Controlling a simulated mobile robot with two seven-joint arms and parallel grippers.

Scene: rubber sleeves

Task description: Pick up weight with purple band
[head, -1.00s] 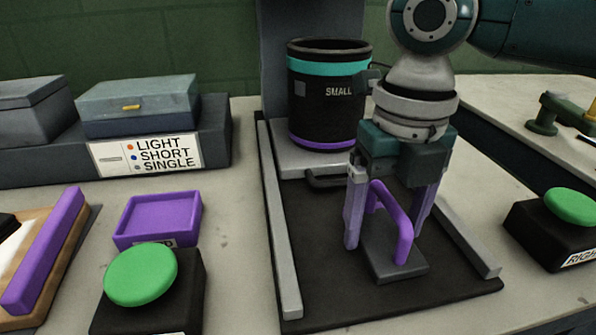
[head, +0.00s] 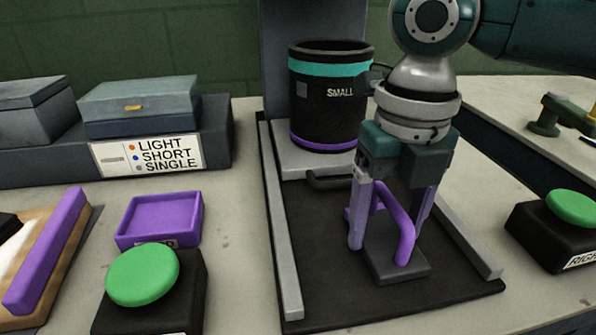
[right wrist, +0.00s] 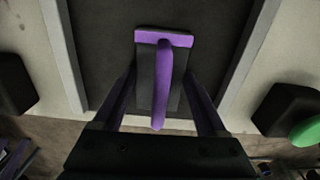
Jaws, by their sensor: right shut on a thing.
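The dark grey weight (head: 398,267) carries a purple handle and a purple crosspiece, and sits on the black mat between two grey rails. In the right wrist view its purple handle (right wrist: 162,88) runs lengthwise, with the purple crosspiece (right wrist: 165,38) at the far end. My right gripper (head: 386,232) points down at the weight, one finger on each side of the handle, and is shut on the weight. The fingers partly hide the weight's back part. The weight seems to rest on the mat. My left gripper is out of view.
A black canister (head: 326,110) marked SMALL, with teal and purple bands, stands behind my right gripper. A purple tray (head: 160,218) and a green button (head: 142,275) are to the left; another green button (head: 573,208) is to the right. The front left of the mat is clear.

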